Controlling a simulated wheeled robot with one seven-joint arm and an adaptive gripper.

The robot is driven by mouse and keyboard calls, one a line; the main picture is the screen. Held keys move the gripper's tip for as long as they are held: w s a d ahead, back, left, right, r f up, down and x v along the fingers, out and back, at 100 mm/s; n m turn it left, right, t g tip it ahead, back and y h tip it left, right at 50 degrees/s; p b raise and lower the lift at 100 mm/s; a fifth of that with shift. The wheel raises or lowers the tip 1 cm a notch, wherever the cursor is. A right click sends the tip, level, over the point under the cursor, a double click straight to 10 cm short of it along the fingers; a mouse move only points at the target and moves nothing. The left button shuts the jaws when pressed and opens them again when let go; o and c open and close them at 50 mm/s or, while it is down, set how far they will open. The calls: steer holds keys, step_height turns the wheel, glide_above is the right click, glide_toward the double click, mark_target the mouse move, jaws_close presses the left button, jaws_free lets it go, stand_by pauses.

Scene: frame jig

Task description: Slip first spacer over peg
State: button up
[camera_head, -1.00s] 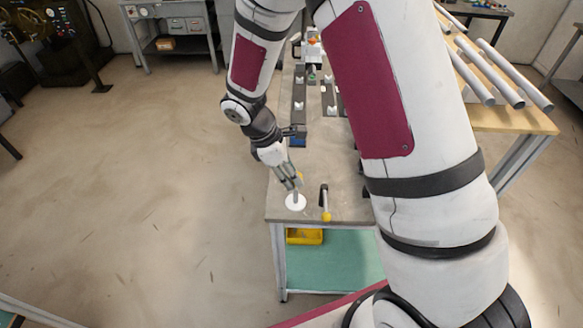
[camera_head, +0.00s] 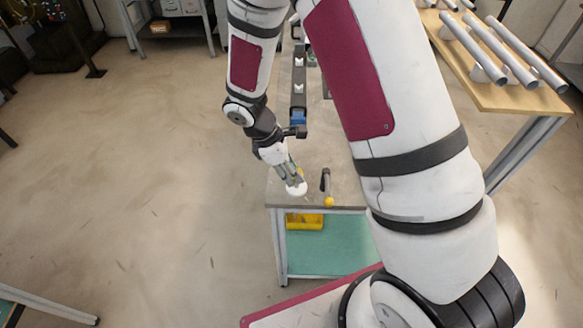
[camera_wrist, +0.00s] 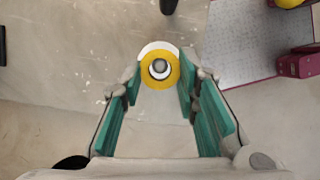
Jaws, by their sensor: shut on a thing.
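My gripper (camera_head: 292,180) is at the near left corner of the bench, just over a white round base (camera_head: 299,190). In the wrist view its teal fingers (camera_wrist: 160,80) stand either side of a yellow ring, the spacer (camera_wrist: 145,72), and are shut on it. A grey round peg top (camera_wrist: 160,66) shows inside the ring's hole, roughly centred, with a pale band around it. Part of the white base (camera_wrist: 158,46) shows beyond the ring. The spacer's height along the peg cannot be told from above. The fingers hide the spacer in the head view.
A dark-handled tool with a yellow end (camera_head: 328,201) stands close to the right of the base. A yellow bin (camera_head: 304,221) sits under the bench. Grey pipes (camera_head: 500,52) lie on a wooden table at right. Open floor lies left.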

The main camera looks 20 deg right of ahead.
steer(key=o, duration=1.1)
steer(key=shift+o, duration=0.2)
steer(key=v, duration=1.2)
